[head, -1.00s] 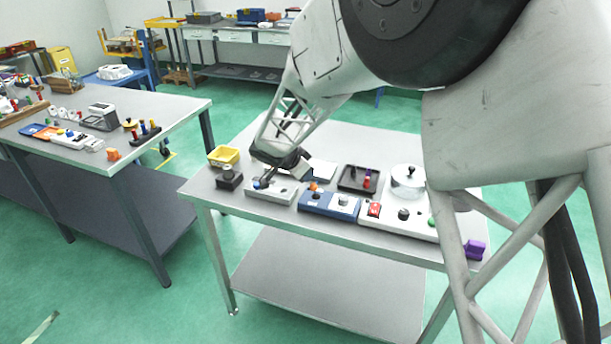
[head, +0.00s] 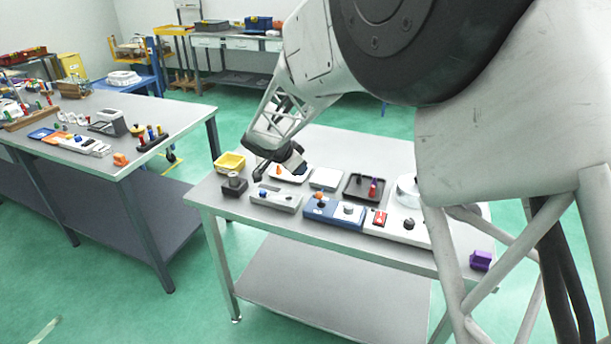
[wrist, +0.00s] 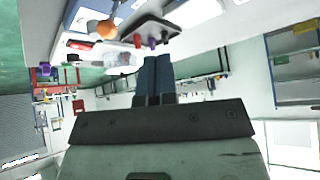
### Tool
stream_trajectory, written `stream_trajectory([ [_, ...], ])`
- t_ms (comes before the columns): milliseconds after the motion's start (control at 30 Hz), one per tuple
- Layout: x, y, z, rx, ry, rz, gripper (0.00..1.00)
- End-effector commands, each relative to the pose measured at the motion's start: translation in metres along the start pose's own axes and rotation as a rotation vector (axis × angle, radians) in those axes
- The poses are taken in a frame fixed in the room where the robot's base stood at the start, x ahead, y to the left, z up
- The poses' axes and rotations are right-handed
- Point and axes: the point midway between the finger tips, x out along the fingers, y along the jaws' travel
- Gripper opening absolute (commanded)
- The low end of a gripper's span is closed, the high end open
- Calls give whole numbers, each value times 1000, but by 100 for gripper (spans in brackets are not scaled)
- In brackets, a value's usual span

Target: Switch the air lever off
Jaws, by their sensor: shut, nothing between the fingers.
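A light grey panel (head: 277,199) lies near the front left of the near table, with a small blue part (head: 262,193) on its left side and a dark knob further right. No label is readable, so I cannot tell for sure which control is the air lever. A blue panel (head: 333,210) beside it carries an orange knob (head: 319,195) and a pale dial. My gripper (head: 258,174) hangs above and behind the grey panel, apart from it. In the wrist view its dark fingers (wrist: 154,78) are together and empty. The grey panel is not recognisable in the wrist view.
A yellow bin (head: 230,162) and a dark block (head: 234,185) stand at the left end. A black tray (head: 352,187) with upright pegs, a red switch (head: 380,217) and a purple block (head: 481,260) lie to the right. The table's rear strip is clear.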

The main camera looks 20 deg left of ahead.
Motion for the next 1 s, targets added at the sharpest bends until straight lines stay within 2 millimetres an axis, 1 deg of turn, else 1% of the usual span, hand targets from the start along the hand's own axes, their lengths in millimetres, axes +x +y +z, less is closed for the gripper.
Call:
stream_trajectory([
  [100,-19,0,1,-2,0,-3,0],
  [300,-50,0,1,-1,0,-2,0],
  [400,-62,1,1,-1,0,-1,0],
  [500,-70,1,2,-2,0,-1,0],
  [700,-77,1,2,-2,0,1,0],
  [1000,-78,1,2,-2,0,1,0],
])
